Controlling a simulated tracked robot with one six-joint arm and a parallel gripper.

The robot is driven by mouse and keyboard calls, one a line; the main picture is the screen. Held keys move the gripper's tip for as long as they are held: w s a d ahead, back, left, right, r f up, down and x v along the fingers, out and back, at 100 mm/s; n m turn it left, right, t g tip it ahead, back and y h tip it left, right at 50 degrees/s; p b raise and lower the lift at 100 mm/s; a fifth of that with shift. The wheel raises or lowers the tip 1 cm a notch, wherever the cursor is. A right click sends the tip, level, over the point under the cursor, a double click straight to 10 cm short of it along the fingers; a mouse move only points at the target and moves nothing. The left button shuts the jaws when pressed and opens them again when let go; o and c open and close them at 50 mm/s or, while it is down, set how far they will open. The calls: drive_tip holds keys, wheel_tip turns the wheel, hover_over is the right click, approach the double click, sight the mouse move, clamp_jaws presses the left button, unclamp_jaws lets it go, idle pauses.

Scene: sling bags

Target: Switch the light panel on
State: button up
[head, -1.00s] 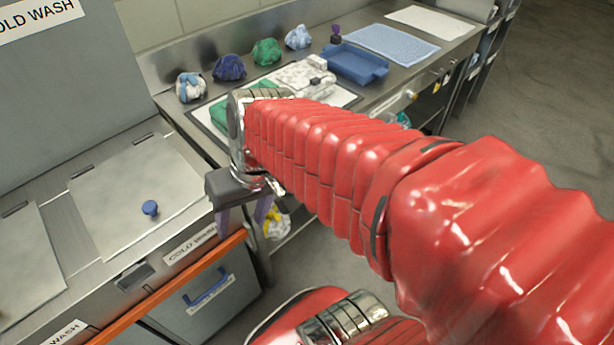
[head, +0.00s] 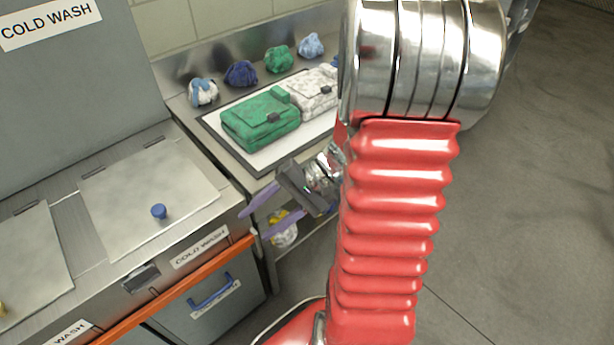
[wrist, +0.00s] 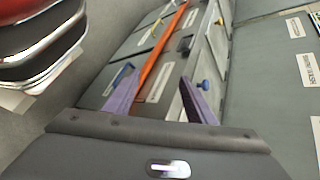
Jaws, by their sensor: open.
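A flat white panel with a dark frame (head: 262,158) lies on the steel counter and may be the light panel; I cannot tell whether it is lit. A green sling bag (head: 260,118) and a white-grey patterned bag (head: 314,90) lie on it. My arm hides its right end. I can make out no switch now. My gripper (head: 253,226) is open and empty, its purple fingers pointing left, in front of the counter's left end and below the panel. In the wrist view my gripper (wrist: 157,75) faces the wash units, with nothing between its fingers.
Several crumpled cloth bundles (head: 241,74) line the counter's back. At left stand cold wash units with a blue-knobbed lid (head: 159,212), an orange rail (head: 170,288) and a blue-handled front (head: 212,290). A yellow-and-white bundle (head: 284,230) sits under the counter. Open floor (head: 530,220) lies right.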

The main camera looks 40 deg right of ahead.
drive_tip(key=s+d+f+m+t+h, duration=0.2)
drive_tip(key=d+f+m+t+h, duration=0.3)
drive_tip(key=d, duration=0.8)
drive_tip(key=s+d+f+m+t+h, duration=0.1)
drive_tip(key=d+f+m+t+h, duration=0.4)
drive_tip(key=d+f+m+t, duration=0.4)
drive_tip(key=d+f+m, duration=0.3)
drive_tip(key=d, duration=0.1)
drive_tip(key=shift+s+t, duration=0.3)
drive_tip(key=shift+s, duration=0.1)
drive_tip(key=shift+w, duration=0.15)
drive_tip(key=w, duration=1.3)
drive_tip(key=shift+w+a, duration=0.15)
drive_tip(key=shift+w, duration=0.15)
drive_tip(key=shift+c, duration=0.3)
